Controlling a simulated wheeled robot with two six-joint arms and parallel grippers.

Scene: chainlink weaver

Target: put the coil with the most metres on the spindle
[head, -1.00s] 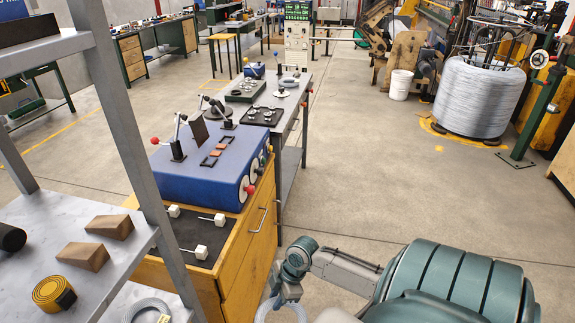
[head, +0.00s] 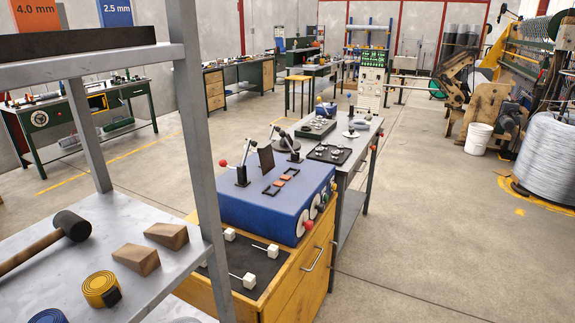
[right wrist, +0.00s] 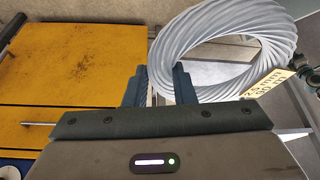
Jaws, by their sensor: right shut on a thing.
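In the right wrist view a pale grey wire coil (right wrist: 208,22) with a cream tag hangs in front of my right gripper (right wrist: 159,84). The two dark fingers are closed on the left part of its ring. Neither gripper shows in the head view. A large silver wire bundle (head: 546,160) stands on the floor at the right edge of the head view, partly cut off. I cannot make out a bare spindle.
A grey metal shelf (head: 110,217) at the left holds a mallet (head: 72,226), two wooden wedges and a yellow tape roll (head: 101,289). A blue machine (head: 262,210) sits on a yellow cabinet (head: 285,285). A white bucket (head: 475,138) stands near the bundle. The middle floor is clear.

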